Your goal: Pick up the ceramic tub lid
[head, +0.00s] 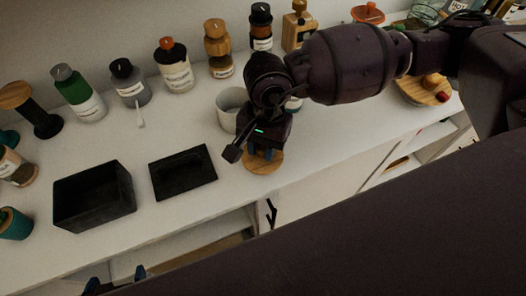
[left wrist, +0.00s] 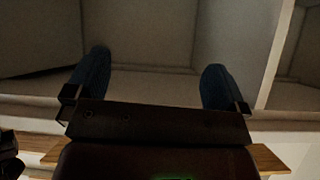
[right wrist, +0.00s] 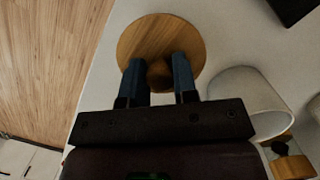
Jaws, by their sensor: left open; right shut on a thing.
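The ceramic tub lid, a round wooden disc with a knob, lies at the front edge of the white counter in the head view (head: 262,167). It also shows in the right wrist view (right wrist: 190,38). My right gripper (right wrist: 159,75) is shut on its knob from above; I cannot tell whether the lid touches the counter. The white ceramic tub (head: 229,103) stands uncovered just behind the lid, partly hidden by my right arm, and shows in the right wrist view (right wrist: 245,95). My left gripper (left wrist: 155,85) is open and empty, low before the cabinet's open compartments.
A black open box (head: 95,197) and a flat black tray (head: 183,172) sit left of the lid on the counter (head: 235,190). Several bottles and jars line the back, including a green-and-white bottle (head: 80,95).

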